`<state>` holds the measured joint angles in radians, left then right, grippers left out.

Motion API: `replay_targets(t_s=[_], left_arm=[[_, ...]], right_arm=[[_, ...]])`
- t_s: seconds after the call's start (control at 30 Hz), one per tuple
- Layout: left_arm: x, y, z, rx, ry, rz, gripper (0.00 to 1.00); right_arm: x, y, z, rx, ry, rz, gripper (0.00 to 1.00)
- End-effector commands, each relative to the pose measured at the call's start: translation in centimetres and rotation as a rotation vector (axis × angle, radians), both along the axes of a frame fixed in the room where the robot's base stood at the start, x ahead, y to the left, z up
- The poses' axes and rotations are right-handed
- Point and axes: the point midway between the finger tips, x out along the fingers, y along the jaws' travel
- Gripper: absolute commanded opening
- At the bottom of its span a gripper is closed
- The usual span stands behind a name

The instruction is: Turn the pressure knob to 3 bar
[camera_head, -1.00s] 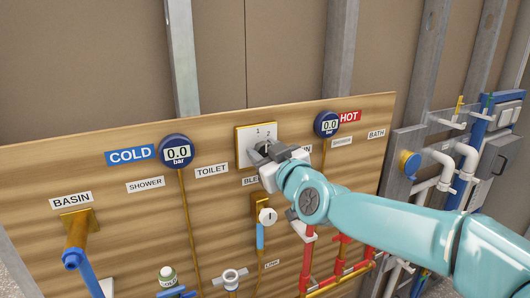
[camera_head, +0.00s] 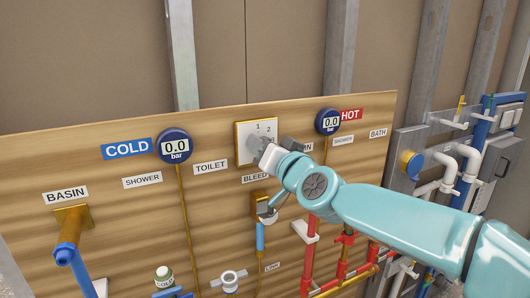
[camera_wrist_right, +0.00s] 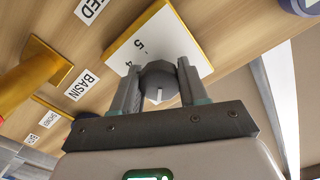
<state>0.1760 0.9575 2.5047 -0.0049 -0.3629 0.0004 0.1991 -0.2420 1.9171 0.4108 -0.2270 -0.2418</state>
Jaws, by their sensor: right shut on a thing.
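The pressure knob (camera_wrist_right: 158,77) is a dark grey round knob with a white pointer mark on its near face. It sits on a white, yellow-edged plate (camera_head: 243,150) printed with numbers; 1 and 2 show in the head view, 4 and 5 in the wrist view (camera_wrist_right: 128,58). My right gripper (camera_head: 262,150) is shut on the knob, one finger on each side of it. In the head view the gripper mostly hides the knob, so I cannot tell the exact number it points at. My left gripper is not in view.
The cold gauge (camera_head: 175,147) and hot gauge (camera_head: 328,122) both read 0.0 bar. The wooden board (camera_head: 110,225) carries labels, a basin pipe (camera_head: 72,245), valves and red pipes (camera_head: 307,265) below my right arm.

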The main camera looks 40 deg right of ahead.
Motion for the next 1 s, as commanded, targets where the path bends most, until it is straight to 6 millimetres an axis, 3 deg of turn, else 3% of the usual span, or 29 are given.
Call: replay_targets(t_s=[0.6,1.0], left_arm=[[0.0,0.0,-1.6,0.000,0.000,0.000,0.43],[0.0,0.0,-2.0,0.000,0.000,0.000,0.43]], right_arm=[[0.0,0.0,0.0,0.532,-0.169,0.001,0.13],[0.0,0.0,0.0,0.728,-0.231,0.000,0.13]])
